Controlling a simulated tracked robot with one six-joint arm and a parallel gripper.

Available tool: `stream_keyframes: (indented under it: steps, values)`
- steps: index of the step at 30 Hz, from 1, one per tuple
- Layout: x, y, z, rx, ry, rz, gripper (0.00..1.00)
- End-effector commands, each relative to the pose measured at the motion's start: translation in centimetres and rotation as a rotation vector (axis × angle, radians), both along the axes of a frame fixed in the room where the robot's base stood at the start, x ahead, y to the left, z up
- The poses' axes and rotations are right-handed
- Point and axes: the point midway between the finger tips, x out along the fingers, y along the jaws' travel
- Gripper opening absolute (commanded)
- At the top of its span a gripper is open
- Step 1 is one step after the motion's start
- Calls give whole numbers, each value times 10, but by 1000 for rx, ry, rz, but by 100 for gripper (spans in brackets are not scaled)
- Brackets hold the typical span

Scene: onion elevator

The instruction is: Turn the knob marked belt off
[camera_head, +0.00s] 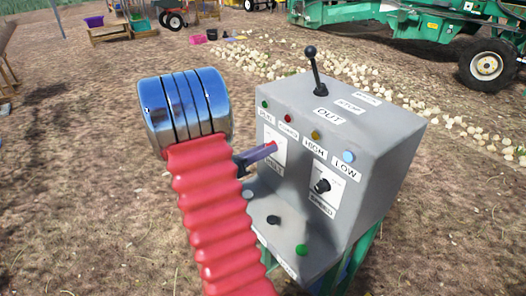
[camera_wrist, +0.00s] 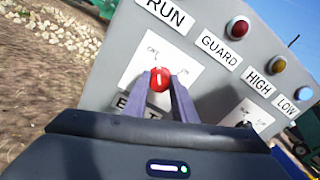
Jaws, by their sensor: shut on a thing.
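The belt knob (camera_wrist: 159,80) is round and red with a white mark on its face. It sits on a white plate on the front of a grey control box (camera_head: 370,130). In the wrist view the plate has small ON and OFF lettering above, partly blurred, and a label below it is partly hidden by my fingers. My gripper (camera_wrist: 168,88) is shut on the knob, one finger on each side. In the head view my gripper (camera_head: 270,150) reaches the box from the left and mostly hides the knob. The knob's white mark looks close to upright in the wrist view.
A black speed knob (camera_head: 322,186) is on the same face, to the right. Coloured lamps sit above the labels. A black lever (camera_head: 314,72) stands on top of the box. A lower ledge carries a green button (camera_head: 301,250). Onions lie in a row behind.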

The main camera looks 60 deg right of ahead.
Motion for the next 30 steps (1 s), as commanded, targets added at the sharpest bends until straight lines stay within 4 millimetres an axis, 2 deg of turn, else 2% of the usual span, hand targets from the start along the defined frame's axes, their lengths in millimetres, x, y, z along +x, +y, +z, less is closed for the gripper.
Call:
stream_keyframes:
  steps: [9, 22, 23, 30]
  values:
    - [5, -2, 2, 46, 94, 10, 2]
    - [5, -2, 2, 52, 105, 12, 2]
    - [5, -2, 2, 52, 105, 12, 26]
    - [4, -1, 1, 53, 106, 8, 42]
